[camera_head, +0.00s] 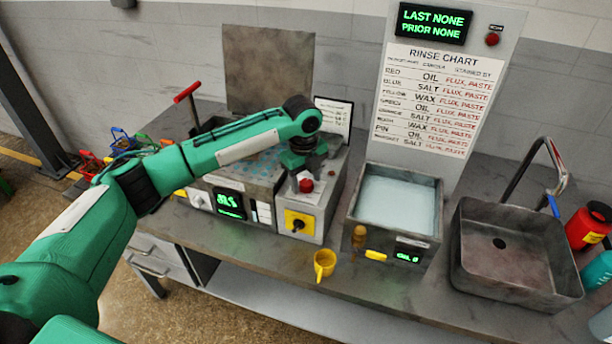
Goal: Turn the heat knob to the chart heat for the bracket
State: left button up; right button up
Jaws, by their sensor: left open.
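My left arm reaches across from the left, and its open gripper (303,160) points down above the right part of the grey furnace unit (318,205). The furnace front has a pale round knob (199,200) at the left, a dark display with green characters (229,203), and a yellow plate with a dark knob (298,223). Which knob sets heat cannot be told. A red button (306,185) sits just below the gripper. A small white chart card (338,115) stands behind, its text too small to read. I cannot make out the bracket. My right gripper is not in view.
A large rinse chart (440,95) stands behind a liquid-filled tank (396,205). A sink (515,250) and red bottle (588,226) are at the right. A red-handled lever (187,93) rises behind my arm.

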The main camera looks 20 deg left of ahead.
pick_arm(q)
jog(key=shift+f, duration=0.2)
jog(key=shift+c, duration=0.4)
jog(key=c, duration=0.9)
